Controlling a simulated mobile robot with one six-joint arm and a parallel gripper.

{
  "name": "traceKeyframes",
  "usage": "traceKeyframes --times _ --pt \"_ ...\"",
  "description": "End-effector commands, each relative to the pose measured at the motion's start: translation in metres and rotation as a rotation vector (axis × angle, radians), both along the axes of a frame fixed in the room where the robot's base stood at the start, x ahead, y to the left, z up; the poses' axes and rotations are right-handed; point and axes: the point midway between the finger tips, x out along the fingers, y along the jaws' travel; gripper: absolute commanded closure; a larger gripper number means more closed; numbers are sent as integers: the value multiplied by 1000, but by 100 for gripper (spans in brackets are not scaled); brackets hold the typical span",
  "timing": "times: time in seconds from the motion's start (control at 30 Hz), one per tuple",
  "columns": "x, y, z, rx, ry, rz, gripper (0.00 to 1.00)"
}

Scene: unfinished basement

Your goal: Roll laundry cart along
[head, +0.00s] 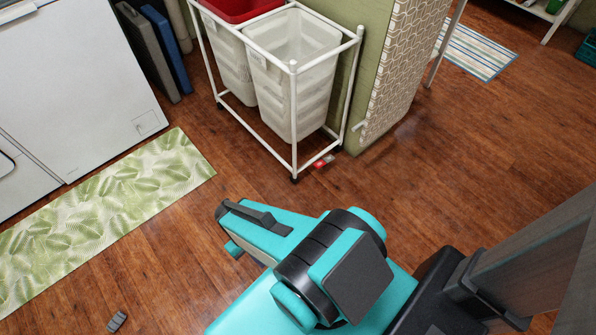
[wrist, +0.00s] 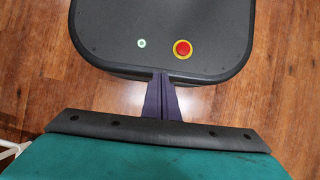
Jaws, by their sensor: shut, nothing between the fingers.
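The laundry cart (head: 293,112) is a white tubular frame on small dark casters, at the top middle of the head view. It holds pale translucent bins, and a red one (head: 240,8) shows at the upper left. The cart stands upright on the wood floor, against or close to a green wall end. My gripper (wrist: 162,76) shows in the wrist view, its dark fingers together and empty, over my own base. The fingers cannot be made out in the head view. My folded arm is in front of the cart, apart from it.
A green leaf-patterned mat (head: 110,215) and a white appliance (head: 75,85) are at the left. Blue and grey panels (head: 165,50) lean beside the cart. Small red and grey items (head: 323,161) lie near its caster. A small dark object (head: 117,321) lies lower left. Floor right is mostly clear.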

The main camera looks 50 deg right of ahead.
Motion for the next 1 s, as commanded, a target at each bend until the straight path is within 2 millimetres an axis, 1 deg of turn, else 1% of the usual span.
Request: traceKeyframes --times 0.4,0.57,0.67,0.77,0.87,1.0 --pt "0 0 -1 1 -1 0 100" --pt "9 -4 -9 12 -14 -6 100" --pt "21 -10 -20 28 -33 -15 100" --pt "38 -15 -34 50 -64 -31 100" --pt "60 -29 -51 77 -106 -43 100" --pt "91 -57 -73 109 -173 -58 100"
